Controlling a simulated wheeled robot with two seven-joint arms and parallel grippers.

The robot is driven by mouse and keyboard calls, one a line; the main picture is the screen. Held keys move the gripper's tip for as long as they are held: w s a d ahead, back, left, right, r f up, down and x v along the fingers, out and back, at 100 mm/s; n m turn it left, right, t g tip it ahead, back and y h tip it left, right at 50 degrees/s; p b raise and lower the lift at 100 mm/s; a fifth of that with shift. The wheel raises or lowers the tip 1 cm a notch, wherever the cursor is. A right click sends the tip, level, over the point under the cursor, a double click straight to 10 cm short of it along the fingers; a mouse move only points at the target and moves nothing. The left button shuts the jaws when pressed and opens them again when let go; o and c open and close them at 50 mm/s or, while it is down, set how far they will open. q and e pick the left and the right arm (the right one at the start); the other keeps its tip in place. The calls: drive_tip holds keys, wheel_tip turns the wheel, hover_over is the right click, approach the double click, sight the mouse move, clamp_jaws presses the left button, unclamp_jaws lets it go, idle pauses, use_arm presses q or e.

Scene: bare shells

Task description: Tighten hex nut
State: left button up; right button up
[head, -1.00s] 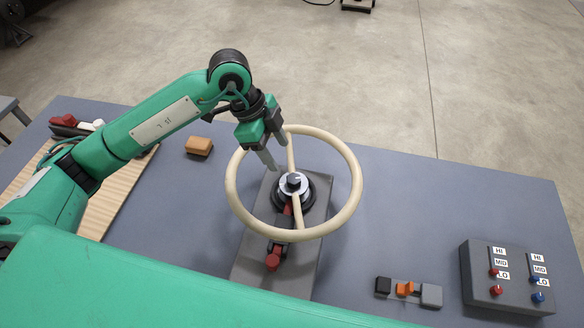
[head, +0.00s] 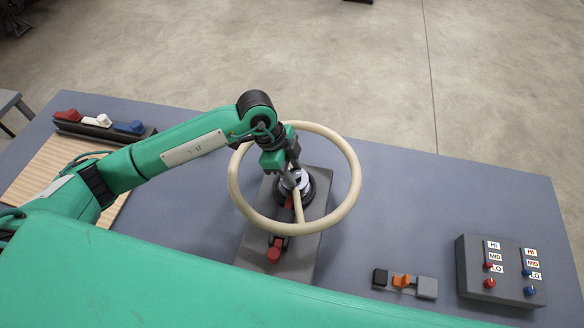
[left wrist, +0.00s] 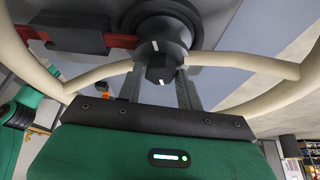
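The hex nut (left wrist: 162,68) is a dark piece with a white mark at the middle of the hub of a cream steering wheel (head: 352,190). The wheel stands on a grey base plate (head: 308,245) on the table. In the head view the nut is mostly hidden by my left gripper (head: 291,174), which points down at the hub. In the left wrist view the two fingers of my left gripper (left wrist: 161,86) are apart, one on each side of the nut. Whether they touch it is hard to tell. My right gripper is not in view.
A red-handled clamp (head: 273,254) sits on the base plate in front. A switch box (head: 503,275) and a small block with an orange part (head: 404,283) are at the front right. A tray (head: 103,131) with red, white and blue pieces is at the left.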

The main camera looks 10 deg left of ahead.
use_arm(q)
drive_tip(key=c, duration=0.5)
drive_tip(key=shift+o, duration=0.2)
